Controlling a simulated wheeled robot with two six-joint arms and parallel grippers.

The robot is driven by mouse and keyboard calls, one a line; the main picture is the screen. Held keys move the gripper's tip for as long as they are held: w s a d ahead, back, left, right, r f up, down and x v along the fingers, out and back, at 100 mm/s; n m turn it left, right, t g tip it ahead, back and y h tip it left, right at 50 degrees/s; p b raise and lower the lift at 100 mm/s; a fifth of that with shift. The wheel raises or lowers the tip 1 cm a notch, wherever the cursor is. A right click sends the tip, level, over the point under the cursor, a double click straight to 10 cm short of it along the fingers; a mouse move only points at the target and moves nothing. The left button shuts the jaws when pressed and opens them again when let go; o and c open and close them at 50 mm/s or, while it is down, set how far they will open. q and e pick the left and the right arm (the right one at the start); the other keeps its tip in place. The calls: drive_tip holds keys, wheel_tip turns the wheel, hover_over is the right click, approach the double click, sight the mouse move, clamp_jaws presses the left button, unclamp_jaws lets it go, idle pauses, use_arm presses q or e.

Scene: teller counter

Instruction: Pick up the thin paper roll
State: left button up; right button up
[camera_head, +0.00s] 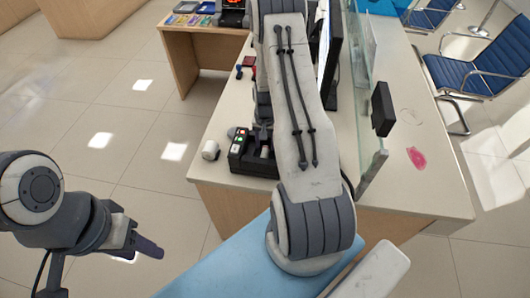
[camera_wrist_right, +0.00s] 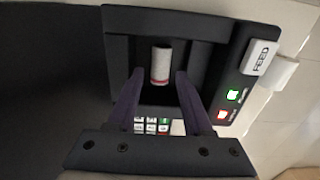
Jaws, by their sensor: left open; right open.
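The thin paper roll (camera_wrist_right: 161,66) is white with a red band near one end. In the right wrist view it sits in the open well of a black printer (camera_wrist_right: 200,20), which also shows on the counter in the head view (camera_head: 240,163). My left gripper (camera_head: 150,248) is open and empty, off the counter at the lower left.
Another white roll (camera_head: 210,150) stands on the counter (camera_head: 220,130), left of the printer; it shows at the right edge of the right wrist view (camera_wrist_right: 282,72). A glass screen (camera_head: 365,100) and a monitor (camera_head: 329,50) rise on the right. Open floor lies at the left.

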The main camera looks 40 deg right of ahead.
sight(265, 151)
wheel_tip(265, 151, down, 3)
drive_tip(key=shift+f+p, duration=0.15)
drive_tip(key=shift+p, duration=0.6)
drive_tip(key=shift+f, duration=0.5)
clamp_jaws()
